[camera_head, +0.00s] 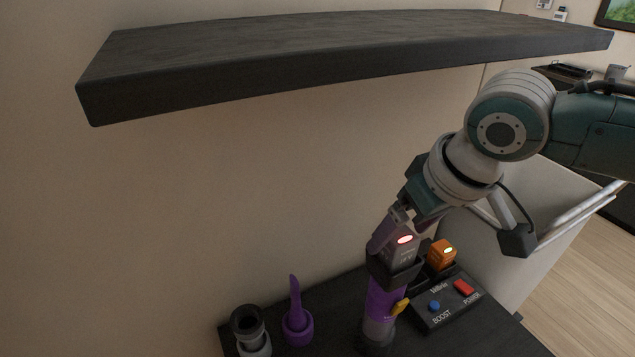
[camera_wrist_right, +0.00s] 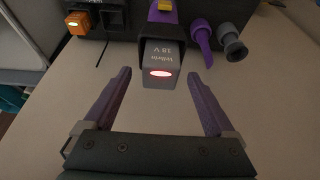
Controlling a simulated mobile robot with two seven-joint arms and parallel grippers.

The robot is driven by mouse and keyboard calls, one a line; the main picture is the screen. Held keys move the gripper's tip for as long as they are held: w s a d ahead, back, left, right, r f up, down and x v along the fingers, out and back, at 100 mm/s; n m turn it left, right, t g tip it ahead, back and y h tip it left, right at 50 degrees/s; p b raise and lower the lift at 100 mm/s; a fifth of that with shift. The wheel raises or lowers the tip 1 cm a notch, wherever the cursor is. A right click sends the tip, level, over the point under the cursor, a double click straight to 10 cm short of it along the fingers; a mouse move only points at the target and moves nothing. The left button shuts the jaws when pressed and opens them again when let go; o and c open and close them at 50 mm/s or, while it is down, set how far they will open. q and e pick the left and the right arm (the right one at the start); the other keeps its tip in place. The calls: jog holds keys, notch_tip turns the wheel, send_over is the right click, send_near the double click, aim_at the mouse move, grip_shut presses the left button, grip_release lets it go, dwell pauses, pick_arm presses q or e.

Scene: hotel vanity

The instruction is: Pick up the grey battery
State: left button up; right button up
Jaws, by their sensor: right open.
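The grey battery (camera_head: 403,252), with a glowing red light on its end, sits in the dark holder (camera_head: 392,278) at the top of an upright purple tool (camera_head: 381,304). In the right wrist view the grey battery (camera_wrist_right: 160,66) shows printed text and lies between the fingertips, with a gap on each side. My right gripper (camera_head: 392,228) is open, its purple fingers reaching down around the battery's end. It also shows in the right wrist view (camera_wrist_right: 159,76), empty. My left gripper is out of view.
An orange battery (camera_head: 441,255) with a lit end stands in the black charger (camera_head: 445,307), right of the tool. The charger has a blue and a red button. A purple attachment (camera_head: 297,325) and a grey-black attachment (camera_head: 251,333) stand left. A dark shelf (camera_head: 340,60) hangs above.

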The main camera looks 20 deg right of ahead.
grip_shut()
dwell(0.7)
